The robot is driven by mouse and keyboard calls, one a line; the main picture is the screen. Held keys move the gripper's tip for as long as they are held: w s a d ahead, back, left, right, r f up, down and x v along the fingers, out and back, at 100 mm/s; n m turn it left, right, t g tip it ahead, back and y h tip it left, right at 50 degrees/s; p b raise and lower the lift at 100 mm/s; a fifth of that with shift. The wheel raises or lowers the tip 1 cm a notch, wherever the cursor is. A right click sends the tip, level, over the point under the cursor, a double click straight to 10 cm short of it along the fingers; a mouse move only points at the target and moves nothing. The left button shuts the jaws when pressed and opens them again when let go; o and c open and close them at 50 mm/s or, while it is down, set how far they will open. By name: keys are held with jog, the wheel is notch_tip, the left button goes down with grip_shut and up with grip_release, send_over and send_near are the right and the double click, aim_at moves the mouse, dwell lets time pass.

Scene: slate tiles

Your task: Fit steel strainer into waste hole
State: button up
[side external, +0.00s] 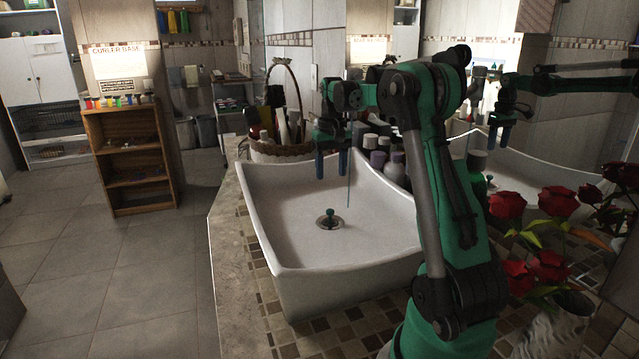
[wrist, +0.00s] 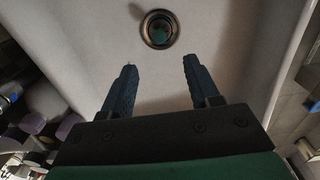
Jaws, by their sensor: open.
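The steel strainer (side external: 329,218) is a small round metal piece with a dark green knob on top. It stands knob up at the waste hole in the floor of the white sink (side external: 290,262). In the wrist view the strainer (wrist: 160,29) shows as a metal ring with a green centre, beyond my fingertips. I cannot tell whether it sits fully down in the hole, as the hole itself is covered. My gripper (side external: 332,166) hangs above the sink, clear of the strainer, with its blue fingers pointing down. In the wrist view the gripper (wrist: 158,66) is open and empty.
A wicker basket (side external: 282,152) and several bottles (side external: 394,170) stand behind the sink. Red roses (side external: 548,266) in a pale vase (side external: 556,325) stand at the right. A mirror lies along the back. The sink floor around the strainer is clear.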

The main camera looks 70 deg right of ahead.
jog(key=w+a+r+n+t, duration=0.1)
jog(key=a+n, duration=0.1)
jog(key=a, duration=0.5)
jog(key=a+r+n+t, duration=0.1)
jog(key=a+n+t, duration=0.1)
jog(key=a, duration=0.6)
jog(key=w+a+n+t+h, duration=0.1)
jog(key=a+n, duration=0.1)
jog(key=a, duration=0.6)
jog(key=shift+w+r+t, duration=0.3)
jog(key=shift+r, duration=0.1)
jog(key=s+a+f+n+t+y, duration=0.1)
jog(key=s+a+f+n+t, duration=0.1)
jog(key=a, duration=0.5)
jog(key=shift+s+a+f+n+t, duration=0.35)
jog(key=shift+s+f+n, duration=0.2)
jog(key=shift+f, duration=0.2)
